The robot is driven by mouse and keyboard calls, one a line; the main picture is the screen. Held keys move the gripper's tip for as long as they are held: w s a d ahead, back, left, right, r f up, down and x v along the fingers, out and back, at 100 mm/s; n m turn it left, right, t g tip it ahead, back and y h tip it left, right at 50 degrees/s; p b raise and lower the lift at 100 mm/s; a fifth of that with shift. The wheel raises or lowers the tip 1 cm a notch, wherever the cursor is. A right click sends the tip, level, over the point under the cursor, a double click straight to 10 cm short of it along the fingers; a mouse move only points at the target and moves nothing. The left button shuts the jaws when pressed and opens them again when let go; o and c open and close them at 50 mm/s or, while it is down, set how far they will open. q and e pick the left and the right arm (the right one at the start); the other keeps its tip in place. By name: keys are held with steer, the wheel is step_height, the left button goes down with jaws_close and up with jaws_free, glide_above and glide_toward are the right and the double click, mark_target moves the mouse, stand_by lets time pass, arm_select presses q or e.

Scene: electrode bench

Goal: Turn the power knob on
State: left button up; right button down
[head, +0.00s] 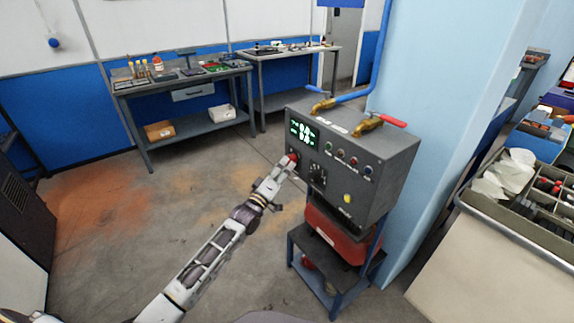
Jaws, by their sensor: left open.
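A dark grey power box (370,150) stands on a small stand, its front panel facing me. The panel has a lit green display (304,132), a red button (293,157) at its left edge, a black dial knob (318,176) with marks around it, and a yellow knob (347,198) at lower right. The labels are too small to read, so I cannot tell which is the power knob. My left gripper (287,168) is open, close in front of the panel's left side, by the red button and left of the black dial. Contact cannot be told. My right gripper is not in view.
Brass valves, one with a red handle (394,120), sit on top of the box. A blue-framed stand (325,281) carries it beside a light blue pillar (452,100). A tray of parts (519,232) is at right. The floor at left is clear.

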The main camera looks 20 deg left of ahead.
mark_target(291, 159)
arm_select(q)
steer(key=shift+x, duration=1.45)
steer(key=c, duration=1)
